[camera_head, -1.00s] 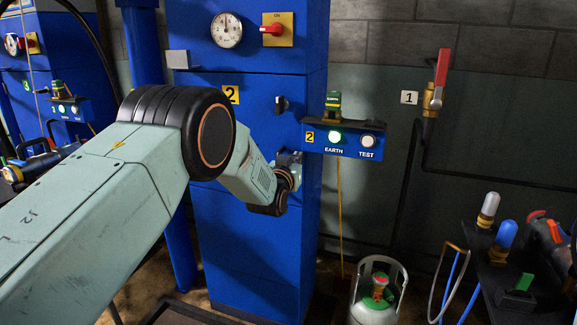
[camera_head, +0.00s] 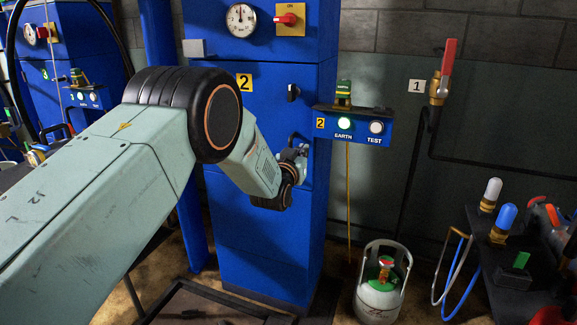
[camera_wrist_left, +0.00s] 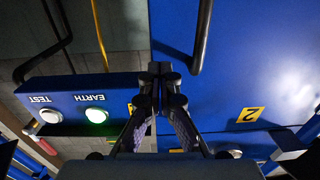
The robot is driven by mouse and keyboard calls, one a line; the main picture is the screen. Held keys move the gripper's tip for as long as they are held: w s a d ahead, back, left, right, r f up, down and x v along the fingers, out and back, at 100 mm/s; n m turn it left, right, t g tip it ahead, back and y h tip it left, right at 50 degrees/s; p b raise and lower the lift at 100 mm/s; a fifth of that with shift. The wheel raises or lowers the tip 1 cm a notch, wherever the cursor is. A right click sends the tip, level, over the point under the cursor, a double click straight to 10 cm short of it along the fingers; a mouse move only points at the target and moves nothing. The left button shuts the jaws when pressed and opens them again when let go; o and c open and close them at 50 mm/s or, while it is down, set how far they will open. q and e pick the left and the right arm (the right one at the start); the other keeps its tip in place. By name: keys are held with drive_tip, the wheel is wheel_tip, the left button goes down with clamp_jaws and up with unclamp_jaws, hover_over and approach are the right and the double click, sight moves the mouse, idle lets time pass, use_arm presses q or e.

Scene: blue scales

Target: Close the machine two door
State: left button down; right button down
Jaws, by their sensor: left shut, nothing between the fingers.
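Machine two is a tall blue cabinet (camera_head: 265,235) with a yellow "2" label. Its door (camera_head: 225,110) looks flush with the cabinet front, though a small gap could not be told from here. A black handle (camera_head: 293,92) sits near the door's right edge. My left gripper (camera_head: 300,150) is at the cabinet's front right, below the handle, partly hidden by its own wrist. In the left wrist view, which is upside down, the left gripper (camera_wrist_left: 161,72) has its fingers together, empty, in front of the blue panel; touching cannot be told. My right gripper is not in view.
A box with EARTH and TEST lights (camera_head: 358,127) juts out right of the cabinet, close to the gripper. A gas cylinder (camera_head: 382,290) stands on the floor. A red-handled valve (camera_head: 440,80) is on the wall. Tools lie on a dark bench (camera_head: 490,262) at right.

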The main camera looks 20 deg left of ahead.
use_arm(q)
drive_tip(key=s+p, duration=0.2)
drive_tip(key=s, duration=0.5)
drive_tip(key=s+a+f+g+p, duration=0.15)
drive_tip(key=s+f+g, duration=0.75)
drive_tip(key=s+f, duration=1.15)
drive_tip(key=s+f+g+p, duration=0.1)
drive_tip(key=s+g, duration=0.3)
drive_tip(key=s, duration=1.2)
drive_tip(key=s+f+g+p, duration=0.1)
drive_tip(key=s+f+g, duration=0.3)
drive_tip(key=s, duration=1.2)
drive_tip(key=shift+s+d+g+p, duration=0.2)
drive_tip(key=shift+d+g+p, duration=0.1)
drive_tip(key=shift+g, duration=0.2)
